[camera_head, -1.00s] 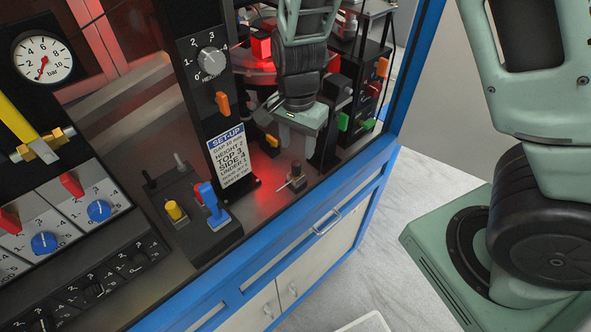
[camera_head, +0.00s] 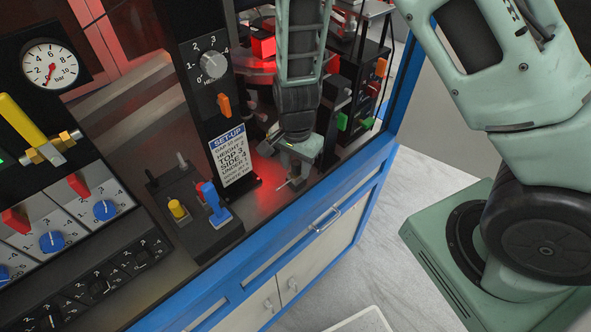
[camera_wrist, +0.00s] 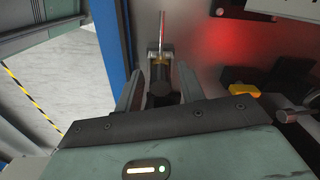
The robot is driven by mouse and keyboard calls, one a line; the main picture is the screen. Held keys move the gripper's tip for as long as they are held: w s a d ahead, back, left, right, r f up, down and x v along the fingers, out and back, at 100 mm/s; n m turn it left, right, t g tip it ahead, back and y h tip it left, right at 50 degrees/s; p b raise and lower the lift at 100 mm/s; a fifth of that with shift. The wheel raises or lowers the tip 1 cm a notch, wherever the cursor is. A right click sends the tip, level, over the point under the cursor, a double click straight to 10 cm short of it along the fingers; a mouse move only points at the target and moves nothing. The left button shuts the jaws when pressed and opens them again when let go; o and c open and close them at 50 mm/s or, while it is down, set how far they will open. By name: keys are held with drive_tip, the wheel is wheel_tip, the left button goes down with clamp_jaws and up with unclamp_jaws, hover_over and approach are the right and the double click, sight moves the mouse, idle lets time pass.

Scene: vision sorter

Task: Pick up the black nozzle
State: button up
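A set-up sign post (camera_head: 230,155) and a control box with yellow and blue knobs (camera_head: 195,210) stand to the left. A black unit with green and orange parts (camera_head: 365,95) stands to the right. The blue frame edge (camera_head: 300,220) runs in front. An orange knob (camera_wrist: 243,89) is right of my fingers.

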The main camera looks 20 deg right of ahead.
clamp_jaws()
